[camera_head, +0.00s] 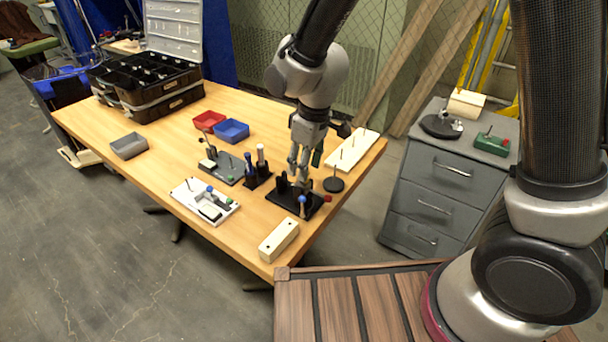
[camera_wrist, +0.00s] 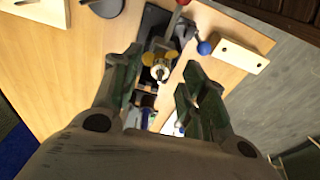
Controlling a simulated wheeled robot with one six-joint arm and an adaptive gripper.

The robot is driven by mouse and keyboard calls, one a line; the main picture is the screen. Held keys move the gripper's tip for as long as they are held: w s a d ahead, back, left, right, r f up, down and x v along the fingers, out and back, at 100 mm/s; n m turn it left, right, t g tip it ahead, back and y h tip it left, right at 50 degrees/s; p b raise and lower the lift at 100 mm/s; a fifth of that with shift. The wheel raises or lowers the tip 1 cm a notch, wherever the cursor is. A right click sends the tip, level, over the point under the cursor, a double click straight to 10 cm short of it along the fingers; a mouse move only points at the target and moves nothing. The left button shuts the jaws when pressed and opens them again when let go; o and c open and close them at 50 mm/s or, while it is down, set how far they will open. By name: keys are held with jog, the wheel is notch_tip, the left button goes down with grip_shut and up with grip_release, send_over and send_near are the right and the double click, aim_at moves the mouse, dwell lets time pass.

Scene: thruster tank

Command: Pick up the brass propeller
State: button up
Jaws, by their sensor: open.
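The brass propeller (camera_wrist: 155,59) shows in the wrist view as a small gold, bladed piece around a pale shaft on a black fixture (camera_wrist: 150,20). In the head view I cannot make the propeller out; the black fixture (camera_head: 284,199) stands near the table's right edge, below my gripper. My gripper (camera_head: 297,178) points down over this fixture. In the wrist view its two green-padded fingers (camera_wrist: 158,93) are apart, with nothing held between them. The propeller lies beyond the fingertips, roughly in line with the gap. I cannot tell the exact height between them.
A red handle (camera_wrist: 176,20) and a blue knob (camera_wrist: 204,47) rise beside the propeller. A cream block (camera_head: 279,240) lies at the table's front corner. A round black stand (camera_head: 334,184) and a white pegged board (camera_head: 352,148) are close on the right. Free tabletop (camera_head: 165,150) lies to the left.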

jog(key=shift+a+f, duration=0.1)
jog(key=shift+f, duration=0.6)
grip_shut()
notch_tip(320, 180, up, 10)
jog(key=shift+r, duration=0.1)
